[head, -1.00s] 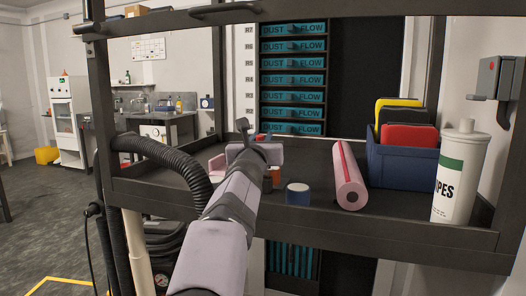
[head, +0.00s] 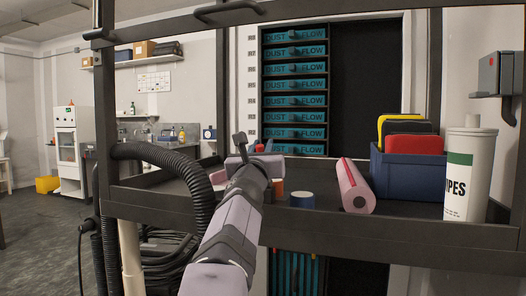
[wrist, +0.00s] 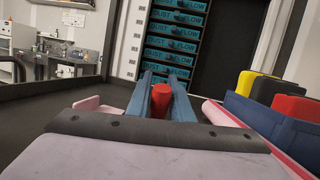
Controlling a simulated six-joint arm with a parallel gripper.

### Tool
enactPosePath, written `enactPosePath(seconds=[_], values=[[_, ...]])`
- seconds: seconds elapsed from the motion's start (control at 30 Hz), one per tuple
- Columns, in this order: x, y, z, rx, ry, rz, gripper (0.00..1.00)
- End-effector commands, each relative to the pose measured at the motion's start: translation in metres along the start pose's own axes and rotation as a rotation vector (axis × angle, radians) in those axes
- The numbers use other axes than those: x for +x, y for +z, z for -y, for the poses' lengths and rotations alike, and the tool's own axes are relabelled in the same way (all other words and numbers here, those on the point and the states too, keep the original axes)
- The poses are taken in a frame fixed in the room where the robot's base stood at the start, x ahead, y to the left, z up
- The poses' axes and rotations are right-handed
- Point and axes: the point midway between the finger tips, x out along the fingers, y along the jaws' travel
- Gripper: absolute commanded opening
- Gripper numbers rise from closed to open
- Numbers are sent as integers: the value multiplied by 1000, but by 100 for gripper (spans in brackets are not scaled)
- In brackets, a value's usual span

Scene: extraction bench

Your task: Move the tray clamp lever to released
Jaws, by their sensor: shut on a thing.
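My gripper (wrist: 162,90) shows in the wrist view as two blue fingers with a small red piece (wrist: 160,101) between them. The fingers are closed on this piece. It is rounded and may be the grip of the tray clamp lever; its lower part is hidden behind my wrist. In the head view my gripper (head: 263,146) is over the far part of the dark shelf, largely hidden by my own wrist. I cannot make out the clamp's body or the lever's angle in either view.
The dark shelf (head: 400,209) also bears an orange item (head: 278,186), a blue cylinder with a pale top (head: 302,199), a pink roll (head: 352,186), a blue bin (head: 395,174) and a white wipes canister (head: 467,175). Behind stands a rack of teal drawers (head: 294,85).

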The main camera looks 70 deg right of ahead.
Motion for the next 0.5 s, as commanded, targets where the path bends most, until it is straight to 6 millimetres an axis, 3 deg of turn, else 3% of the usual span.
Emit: enactPosePath(seconds=[0.07, 0.1, 0.13, 0.5], values=[[0, 1, 0, 0, 1, 1, 0], [0, 1, 0, 0, 1, 0, 30], [0, 1, 0, 0, 1, 0, 37], [-2, 0, 0, 0, 1, -1, 39]])
